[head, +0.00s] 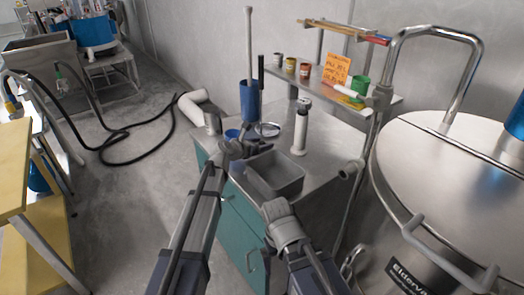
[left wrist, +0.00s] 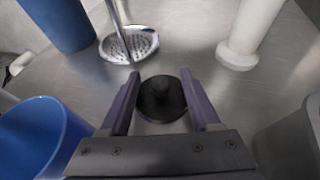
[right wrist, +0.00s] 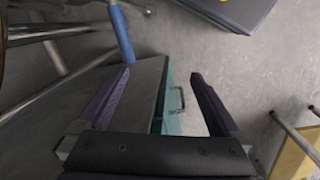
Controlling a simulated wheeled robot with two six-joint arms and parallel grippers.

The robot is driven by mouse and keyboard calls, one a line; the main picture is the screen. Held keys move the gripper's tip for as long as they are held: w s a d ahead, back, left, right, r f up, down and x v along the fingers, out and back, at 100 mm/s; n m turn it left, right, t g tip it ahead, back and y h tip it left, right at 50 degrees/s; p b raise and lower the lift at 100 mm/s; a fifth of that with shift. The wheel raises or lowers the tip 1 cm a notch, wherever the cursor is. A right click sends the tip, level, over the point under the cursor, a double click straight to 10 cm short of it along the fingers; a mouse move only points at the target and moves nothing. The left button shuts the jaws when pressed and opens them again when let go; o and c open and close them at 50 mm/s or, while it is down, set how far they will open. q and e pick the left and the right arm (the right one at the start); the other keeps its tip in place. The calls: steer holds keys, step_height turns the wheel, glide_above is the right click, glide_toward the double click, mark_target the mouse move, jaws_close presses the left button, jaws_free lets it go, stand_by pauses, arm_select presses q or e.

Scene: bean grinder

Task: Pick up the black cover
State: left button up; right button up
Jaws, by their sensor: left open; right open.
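The black cover (left wrist: 161,98) is a round black disc with a raised knob, lying on the metal counter in the left wrist view. My left gripper (left wrist: 163,85) is open, with one finger on each side of the cover. The fingers look apart from the knob. In the head view my left gripper (head: 240,143) is over the counter behind the metal tray, and the cover cannot be made out there. My right gripper (right wrist: 160,85) is open and empty in the right wrist view. In the head view my right arm hides its fingertips.
A perforated metal strainer (left wrist: 130,45) lies just beyond the cover. A blue cup (left wrist: 40,135) stands left, a tall blue container (left wrist: 62,22) far left, and a white cylinder (left wrist: 248,35) far right. The grey metal tray (head: 290,178) sits near the counter's front.

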arm_select(q)
jaws_close()
stand_by(0.5)
